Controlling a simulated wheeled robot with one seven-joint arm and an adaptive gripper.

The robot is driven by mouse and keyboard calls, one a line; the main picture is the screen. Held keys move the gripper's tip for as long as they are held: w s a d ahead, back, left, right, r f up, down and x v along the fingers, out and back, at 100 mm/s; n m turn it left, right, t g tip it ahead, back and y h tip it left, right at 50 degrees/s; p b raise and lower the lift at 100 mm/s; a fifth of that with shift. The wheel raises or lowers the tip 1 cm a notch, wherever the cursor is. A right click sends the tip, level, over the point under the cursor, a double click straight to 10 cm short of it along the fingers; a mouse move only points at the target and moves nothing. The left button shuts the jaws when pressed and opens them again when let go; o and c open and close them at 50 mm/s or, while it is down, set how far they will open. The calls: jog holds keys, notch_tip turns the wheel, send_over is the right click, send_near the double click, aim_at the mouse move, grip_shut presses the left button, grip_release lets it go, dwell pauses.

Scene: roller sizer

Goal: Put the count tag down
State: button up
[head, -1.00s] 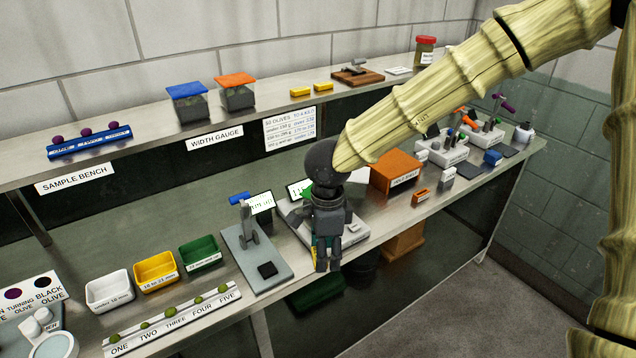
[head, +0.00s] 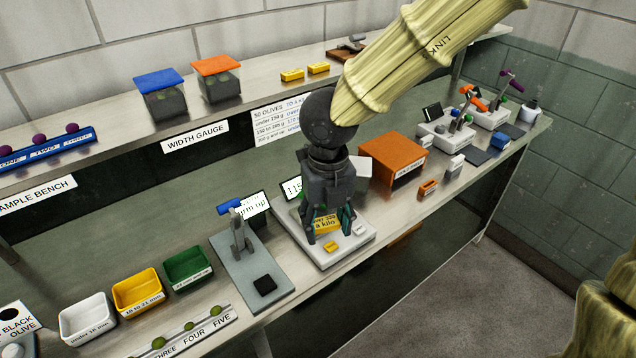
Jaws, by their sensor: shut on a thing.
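My gripper (head: 328,228) points down above the weighing scale (head: 347,250) on the bench. It is shut on a yellow count tag (head: 326,225), whose print reads something like "over 320 a kilo". The tag shows between the dark fingers and is partly hidden by them. I cannot tell whether the tag touches the scale's plate. A small yellow piece (head: 331,246) and a small white piece (head: 358,230) show at the scale's front and right.
Left of the scale stands a grey gauge (head: 240,250) with a blue handle. White, yellow and green (head: 188,265) trays stand farther left. An orange box (head: 393,155) stands right of the scale. A raised shelf with lidded jars runs behind. Some bare bench lies right of the scale.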

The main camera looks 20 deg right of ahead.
jog(key=shift+w+d+r+m, duration=0.1)
jog(key=shift+w+r+m, duration=0.05)
jog(key=shift+w+m, duration=0.2)
jog(key=w+d+p, duration=0.1)
jog(key=w, duration=0.4)
jog(key=w+d+f+p, duration=0.1)
jog(key=w+p, duration=0.1)
jog(key=w, duration=0.2)
jog(key=w+d+p, duration=0.1)
jog(key=w+p, duration=0.1)
jog(key=w, duration=0.3)
jog(key=shift+w+d+f, duration=0.25)
jog(key=shift+w+d, duration=0.05)
jog(key=shift+d, duration=0.1)
jog(key=shift+w, duration=0.15)
jog(key=shift+f+p, duration=0.75)
jog(key=shift+f, duration=1.05)
jog(key=shift+f, duration=0.15)
jog(key=o, duration=0.8)
jog(key=shift+o, duration=0.2)
notch_tip(320, 180, up, 12)
jog(key=b, duration=0.2)
jog(key=shift+r+b, duration=0.2)
jog(key=shift+b, duration=0.1)
